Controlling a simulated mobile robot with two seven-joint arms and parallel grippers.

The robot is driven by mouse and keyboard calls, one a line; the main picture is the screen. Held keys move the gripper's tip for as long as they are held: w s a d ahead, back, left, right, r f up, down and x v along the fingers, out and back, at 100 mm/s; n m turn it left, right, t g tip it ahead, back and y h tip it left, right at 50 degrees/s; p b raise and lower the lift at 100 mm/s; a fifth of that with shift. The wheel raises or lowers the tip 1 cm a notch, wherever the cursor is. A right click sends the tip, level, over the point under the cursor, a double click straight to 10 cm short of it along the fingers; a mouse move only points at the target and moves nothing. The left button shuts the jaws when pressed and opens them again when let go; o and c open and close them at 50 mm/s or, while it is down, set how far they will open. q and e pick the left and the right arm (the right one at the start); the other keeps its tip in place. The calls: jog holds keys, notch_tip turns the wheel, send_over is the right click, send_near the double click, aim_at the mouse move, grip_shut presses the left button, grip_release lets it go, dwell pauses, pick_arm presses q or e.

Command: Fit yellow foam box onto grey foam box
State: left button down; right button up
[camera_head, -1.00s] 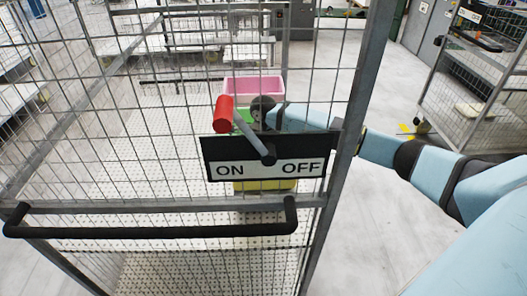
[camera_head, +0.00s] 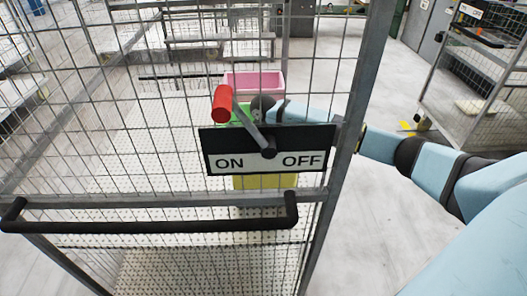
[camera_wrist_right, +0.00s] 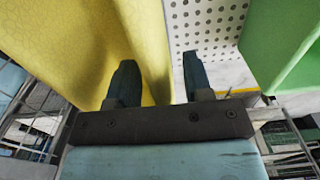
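The yellow foam box (camera_head: 265,181) shows in the head view just below the ON/OFF sign, which hides most of it. In the right wrist view the yellow box (camera_wrist_right: 55,45) fills the left side. My right gripper (camera_wrist_right: 160,80) is open there. Its left finger is in front of the yellow box's broad face, and its right finger is past the box's edge strip. A narrow gap shows between that strip and the right finger. In the head view the sign hides my right fingers. I cannot clearly make out the grey foam box. My left gripper is out of view.
A green box (camera_wrist_right: 275,40) stands right of my right gripper, with perforated white surface (camera_wrist_right: 205,25) between. A pink box (camera_head: 255,82) is behind. The mesh cage, its ON/OFF sign (camera_head: 268,162), red-handled lever (camera_head: 222,104) and black bar (camera_head: 150,228) stand in front.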

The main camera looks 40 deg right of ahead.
notch_tip(320, 180, up, 14)
dwell(0.6)
jog(key=shift+f, duration=0.1)
